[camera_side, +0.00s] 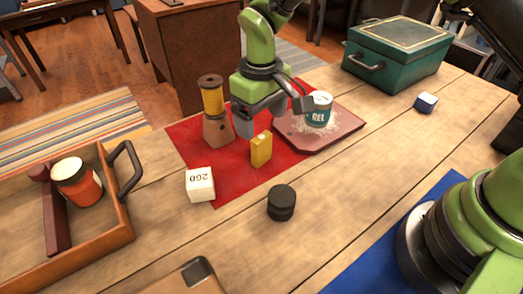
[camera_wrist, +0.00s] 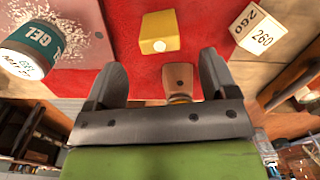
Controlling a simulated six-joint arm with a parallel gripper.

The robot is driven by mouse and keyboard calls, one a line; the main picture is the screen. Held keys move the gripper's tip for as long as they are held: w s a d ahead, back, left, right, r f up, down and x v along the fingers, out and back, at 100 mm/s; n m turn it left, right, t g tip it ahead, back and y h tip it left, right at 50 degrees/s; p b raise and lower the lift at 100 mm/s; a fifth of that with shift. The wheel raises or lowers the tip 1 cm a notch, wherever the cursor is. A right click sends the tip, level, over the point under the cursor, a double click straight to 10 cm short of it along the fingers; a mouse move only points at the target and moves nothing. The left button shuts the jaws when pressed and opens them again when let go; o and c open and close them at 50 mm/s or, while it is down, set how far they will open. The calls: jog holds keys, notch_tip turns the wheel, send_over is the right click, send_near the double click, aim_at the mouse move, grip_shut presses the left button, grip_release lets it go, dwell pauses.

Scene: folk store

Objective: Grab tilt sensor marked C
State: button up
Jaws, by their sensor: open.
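I can read no letter C on anything, so I cannot tell for sure which thing is the tilt sensor. A small yellow block (camera_side: 261,149) stands on the red mat (camera_side: 238,178). In the wrist view the yellow block (camera_wrist: 158,25) has a pale round spot on its near face and lies beyond the fingertips. My gripper (camera_side: 272,112) is above the mat, near the yellow block and apart from it. In the wrist view my gripper (camera_wrist: 160,68) has its fingers spread, with nothing held.
A wooden-based spool stand (camera_side: 217,130) is left of my gripper. A gel jar (camera_side: 319,112) stands on a powdery red tray (camera_side: 345,132) at right.

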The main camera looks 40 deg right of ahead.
aim_at(264, 138)
jog(key=f, duration=0.7)
jog(key=shift+s+f, duration=0.3)
jog(key=shift+f, duration=0.05)
jog(key=c, duration=1)
